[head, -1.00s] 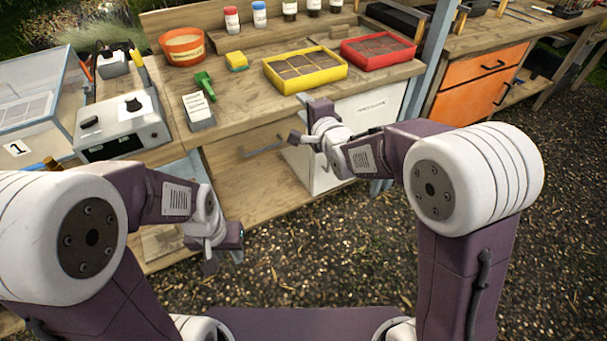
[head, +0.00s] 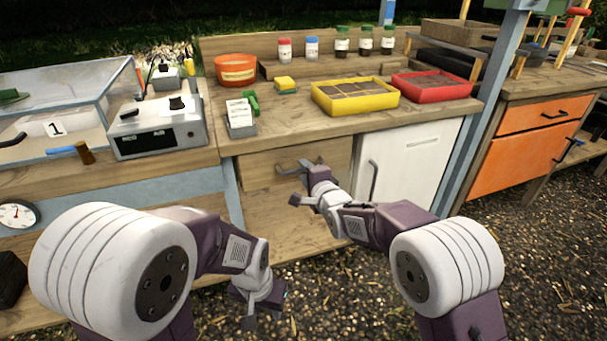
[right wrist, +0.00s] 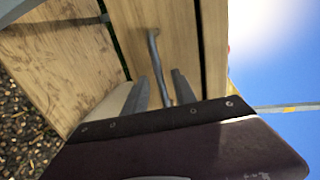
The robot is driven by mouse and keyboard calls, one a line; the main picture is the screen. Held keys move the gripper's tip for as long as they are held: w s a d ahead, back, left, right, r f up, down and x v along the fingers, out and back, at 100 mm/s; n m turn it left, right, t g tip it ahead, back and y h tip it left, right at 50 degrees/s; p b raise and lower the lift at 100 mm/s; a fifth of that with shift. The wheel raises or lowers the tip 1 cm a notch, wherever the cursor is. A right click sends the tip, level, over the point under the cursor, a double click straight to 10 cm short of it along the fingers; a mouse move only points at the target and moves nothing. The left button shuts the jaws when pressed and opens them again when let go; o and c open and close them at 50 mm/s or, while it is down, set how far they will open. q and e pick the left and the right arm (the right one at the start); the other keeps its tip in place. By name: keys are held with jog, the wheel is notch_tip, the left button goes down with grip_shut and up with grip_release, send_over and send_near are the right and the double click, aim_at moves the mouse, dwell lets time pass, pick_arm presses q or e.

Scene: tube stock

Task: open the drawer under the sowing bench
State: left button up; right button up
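The drawer (head: 262,172) has a plain wooden front under the bench top and looks shut. Its grey bar handle (head: 287,170) shows just left of my right gripper (head: 305,182), which is in front of the drawer with its fingers spread. In the right wrist view the handle (right wrist: 152,45) runs down between the two fingers of the right gripper (right wrist: 164,88). The fingers stand apart, and I cannot tell whether either touches it. My left gripper (head: 266,306) is low in front of the bench, fingers apart and empty.
A white cabinet door (head: 418,160) with a dark handle is right of the drawer. A blue-grey post (head: 478,150) and an orange cabinet (head: 520,158) are further right. The bench top (head: 300,126) carries yellow and red trays. Gravel ground is open at the right.

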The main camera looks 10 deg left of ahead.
jog(key=shift+x, duration=0.9)
grip_shut()
dwell(0.8)
